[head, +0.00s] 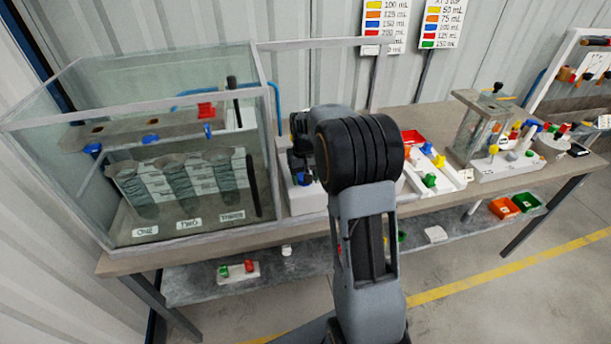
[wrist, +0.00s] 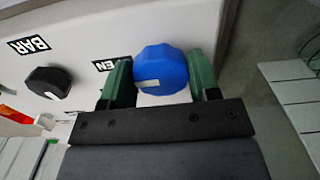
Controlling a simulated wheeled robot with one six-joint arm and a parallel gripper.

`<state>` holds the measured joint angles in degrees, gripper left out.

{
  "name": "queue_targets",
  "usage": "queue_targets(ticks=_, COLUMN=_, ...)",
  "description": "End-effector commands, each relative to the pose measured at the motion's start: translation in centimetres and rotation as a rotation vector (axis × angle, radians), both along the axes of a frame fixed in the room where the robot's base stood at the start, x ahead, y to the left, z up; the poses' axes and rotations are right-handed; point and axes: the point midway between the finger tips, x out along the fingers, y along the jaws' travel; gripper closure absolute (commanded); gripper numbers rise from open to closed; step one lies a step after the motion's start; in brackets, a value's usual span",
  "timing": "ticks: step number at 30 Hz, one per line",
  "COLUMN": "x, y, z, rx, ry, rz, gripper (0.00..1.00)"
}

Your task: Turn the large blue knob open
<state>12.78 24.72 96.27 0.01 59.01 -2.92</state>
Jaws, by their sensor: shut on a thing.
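The large blue knob (wrist: 160,70) is on a white panel (wrist: 90,20) in the wrist view, with a light mark on its near face. My gripper (wrist: 160,82) has its two green fingers on either side of the knob, shut on it. In the head view my gripper is mostly hidden behind my arm; a bit of the blue knob (head: 304,179) shows below the dark gripper parts, above a white box (head: 305,198).
A black knob (wrist: 48,82) is left of the blue knob on the panel. A glass tank (head: 150,150) stands left on the bench. Small coloured valves (head: 430,180) and a glass unit (head: 485,130) stand right. Bins (head: 503,208) sit on the lower shelf.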

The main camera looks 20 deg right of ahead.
Motion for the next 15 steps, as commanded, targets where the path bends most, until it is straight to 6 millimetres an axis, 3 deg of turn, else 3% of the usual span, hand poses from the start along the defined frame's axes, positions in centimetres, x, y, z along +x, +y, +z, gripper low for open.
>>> queue_targets(ticks=15, x=0.00, y=0.01, z=0.04, rx=0.000, ry=0.000, rz=-0.046, gripper=0.68)
